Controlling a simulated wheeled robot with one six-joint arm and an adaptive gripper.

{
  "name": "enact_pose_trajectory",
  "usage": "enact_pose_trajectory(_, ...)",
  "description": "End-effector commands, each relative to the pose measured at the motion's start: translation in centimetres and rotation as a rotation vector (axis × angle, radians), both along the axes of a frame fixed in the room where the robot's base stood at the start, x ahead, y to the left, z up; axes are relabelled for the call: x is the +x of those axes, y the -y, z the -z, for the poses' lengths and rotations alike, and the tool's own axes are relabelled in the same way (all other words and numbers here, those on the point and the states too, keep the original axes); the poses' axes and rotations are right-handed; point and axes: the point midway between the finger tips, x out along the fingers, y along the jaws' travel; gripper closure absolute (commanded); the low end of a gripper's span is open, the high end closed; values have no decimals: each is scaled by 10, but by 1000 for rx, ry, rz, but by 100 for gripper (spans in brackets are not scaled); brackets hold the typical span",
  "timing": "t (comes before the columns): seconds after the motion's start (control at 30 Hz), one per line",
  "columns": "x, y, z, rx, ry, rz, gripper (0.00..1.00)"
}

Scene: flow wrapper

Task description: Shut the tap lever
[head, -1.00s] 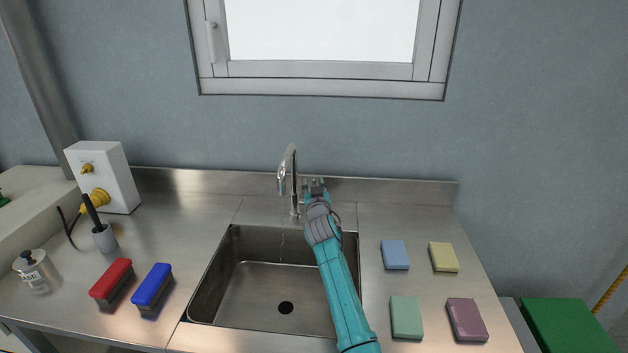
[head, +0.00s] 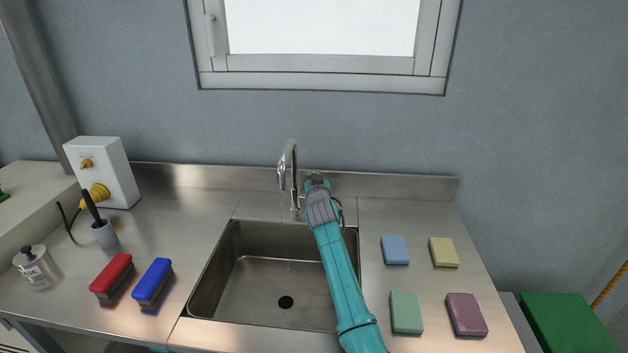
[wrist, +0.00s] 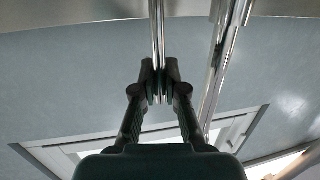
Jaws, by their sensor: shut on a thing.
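The chrome tap (head: 294,172) stands behind the sink, with its curved spout over the basin. My gripper (head: 318,178) is just right of the tap in the head view, and my arm hides most of the lever there. In the wrist view, my gripper (wrist: 159,88) is shut on a thin upright chrome rod, the tap lever (wrist: 158,40). The lever passes between both fingertips. The tap's thicker chrome pipe (wrist: 216,75) runs beside it on the right, apart from the fingers. I cannot tell whether water is running.
The steel sink (head: 215,285) lies below my arm. Several sponges, including a blue one (head: 395,250), lie on the right. A red brush (head: 111,272), a blue brush (head: 152,282) and a metal bottle (head: 36,267) are on the left. A window (head: 325,78) is above.

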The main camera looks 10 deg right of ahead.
Motion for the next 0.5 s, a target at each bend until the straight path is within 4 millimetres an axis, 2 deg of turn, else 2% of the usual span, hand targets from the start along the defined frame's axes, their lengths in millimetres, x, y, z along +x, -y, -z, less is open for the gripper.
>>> enact_pose_trajectory(0.2, 10, 4, -1, 38, -113, -1, 100)
enact_pose_trajectory(0.5, 11, 4, 0, 43, -137, -3, 100)
